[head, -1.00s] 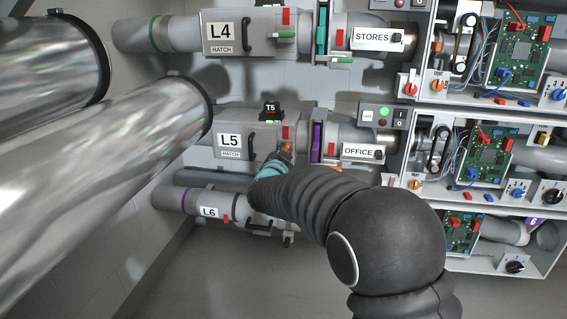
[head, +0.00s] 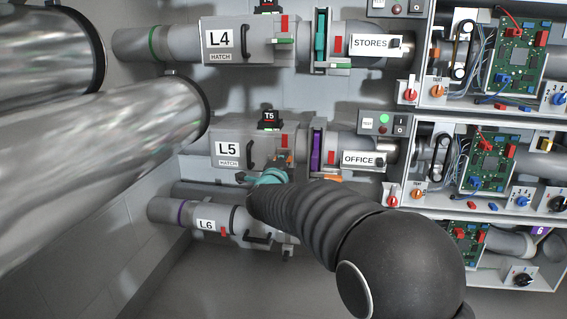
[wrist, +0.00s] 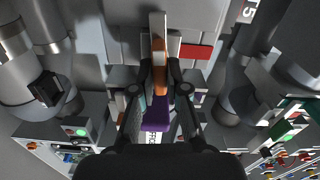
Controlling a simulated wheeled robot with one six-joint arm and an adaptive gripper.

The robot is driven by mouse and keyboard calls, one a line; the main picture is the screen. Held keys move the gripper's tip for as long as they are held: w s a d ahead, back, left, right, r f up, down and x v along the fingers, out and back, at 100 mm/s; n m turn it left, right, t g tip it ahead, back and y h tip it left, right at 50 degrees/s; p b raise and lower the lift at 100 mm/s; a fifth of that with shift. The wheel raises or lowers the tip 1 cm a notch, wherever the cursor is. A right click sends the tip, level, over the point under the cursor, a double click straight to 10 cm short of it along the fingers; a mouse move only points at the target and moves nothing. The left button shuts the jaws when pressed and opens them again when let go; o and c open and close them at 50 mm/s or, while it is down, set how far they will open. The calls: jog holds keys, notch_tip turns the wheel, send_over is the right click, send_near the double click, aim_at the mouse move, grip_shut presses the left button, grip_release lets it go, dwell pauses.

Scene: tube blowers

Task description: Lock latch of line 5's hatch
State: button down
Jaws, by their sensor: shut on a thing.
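Line 5's hatch (head: 262,147) is a grey box marked L5, with a dark handle and a red block at its right end. My gripper (head: 282,162) is at the lower right of this hatch, below the red block. In the wrist view my gripper (wrist: 159,72) is shut on an orange latch handle (wrist: 158,48), which stands lengthwise between the fingertips. The red block (wrist: 195,51) shows just right of it. In the head view my gripper mostly hides the latch, and I cannot tell whether it is engaged.
A purple gate plate (head: 317,148) and the OFFICE pipe are right of the hatch; another orange handle (head: 327,179) is below the plate. Line 6's pipe (head: 185,212) runs beneath. Open cabinets with circuit boards (head: 490,157) stand at right, large metal pipes (head: 110,140) at left.

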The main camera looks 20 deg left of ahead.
jog(key=shift+m, duration=0.5)
jog(key=shift+f, duration=0.1)
jog(key=c, duration=1.2)
grip_release()
jog(key=v, duration=1.2)
